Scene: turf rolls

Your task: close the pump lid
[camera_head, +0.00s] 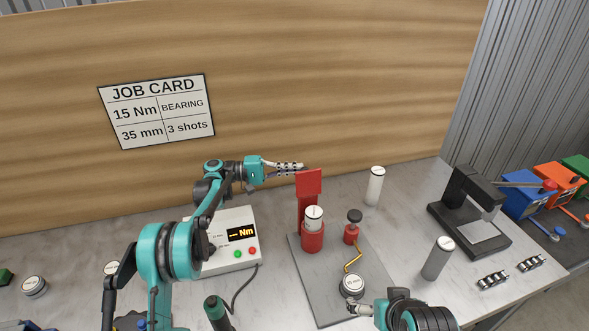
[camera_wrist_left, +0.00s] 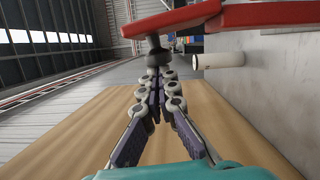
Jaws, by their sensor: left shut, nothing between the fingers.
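The pump has a red cylindrical body (camera_head: 312,238) with a white, labelled cylinder (camera_head: 313,217) standing in its top. Its red lid (camera_head: 308,182) stands upright behind the body, open. My left gripper (camera_head: 300,167) is shut and empty, at the height of the lid's top edge and just left of it. I cannot tell whether they touch. In the left wrist view the closed fingertips (camera_wrist_left: 158,76) point below the red lid (camera_wrist_left: 240,14). My right gripper (camera_head: 358,308) is low in the head view beside a white-topped round can (camera_head: 352,286); its finger state is unclear.
A grey plate (camera_head: 330,296) lies under the pump. A small red fitting with a black knob (camera_head: 354,215) stands right of it. A torque meter (camera_head: 228,250) sits left. Two cylinders (camera_head: 375,186) (camera_head: 437,259) and a black press (camera_head: 470,215) stand right. The wooden backboard (camera_head: 330,90) rises behind.

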